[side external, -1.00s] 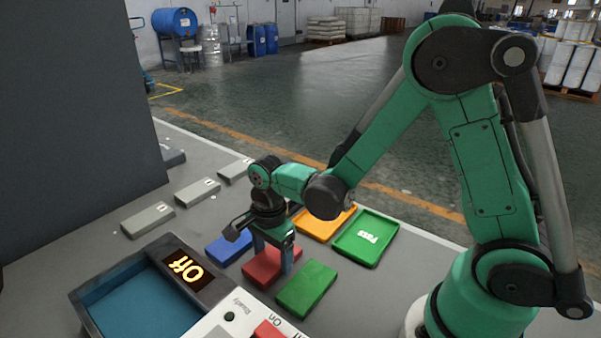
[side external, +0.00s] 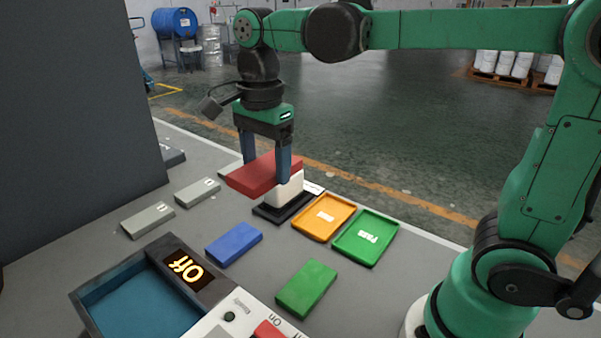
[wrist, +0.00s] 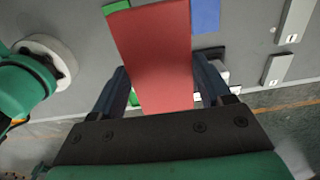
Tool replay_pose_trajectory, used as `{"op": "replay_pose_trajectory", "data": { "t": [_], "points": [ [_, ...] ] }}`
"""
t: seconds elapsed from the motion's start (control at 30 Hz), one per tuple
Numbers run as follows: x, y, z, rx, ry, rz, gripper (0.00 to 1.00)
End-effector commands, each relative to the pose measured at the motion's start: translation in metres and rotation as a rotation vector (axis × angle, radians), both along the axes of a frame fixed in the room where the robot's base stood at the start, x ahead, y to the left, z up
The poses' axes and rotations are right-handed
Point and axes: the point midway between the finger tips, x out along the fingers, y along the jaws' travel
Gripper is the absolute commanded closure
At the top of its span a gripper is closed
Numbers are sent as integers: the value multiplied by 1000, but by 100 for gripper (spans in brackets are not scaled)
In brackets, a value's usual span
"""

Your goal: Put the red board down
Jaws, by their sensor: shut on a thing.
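The red board (side external: 262,176) is held up off the table between the two fingers of my gripper (side external: 266,172). In the side view it hangs roughly level, in front of and overlapping a white block on a black base (side external: 284,208). From this angle I cannot tell whether they touch. In the wrist view the red board (wrist: 155,55) runs lengthwise away from my gripper (wrist: 160,88), with a finger on each side. A blue board (side external: 234,244) and a green board (side external: 307,288) lie on the table, apart.
An orange tray (side external: 346,210) and a green tray (side external: 350,250) lie right of the black base. Grey labelled blocks (side external: 148,220) lie at left. A blue-lined bin (side external: 90,300) with an "Off" display (side external: 188,268) stands in front. The table (side external: 250,285) is bare between the blue and green boards.

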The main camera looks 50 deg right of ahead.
Motion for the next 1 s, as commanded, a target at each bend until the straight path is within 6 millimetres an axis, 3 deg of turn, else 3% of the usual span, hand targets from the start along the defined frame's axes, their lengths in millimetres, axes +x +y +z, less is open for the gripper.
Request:
{"op": "replay_pose_trajectory", "data": {
  "t": [0.17, 0.27, 0.7, 0.83, 1.0],
  "points": [
    [1, -1, 8, 0, 0, 64, 90],
    [5, -4, 7, 0, 0, 201, 90],
    [26, -22, -7, 0, 0, 1215, 90],
    [30, -25, -10, 0, 0, 1425, 90],
    [33, -28, -13, 0, 0, 1568, 90]
  ]
}}
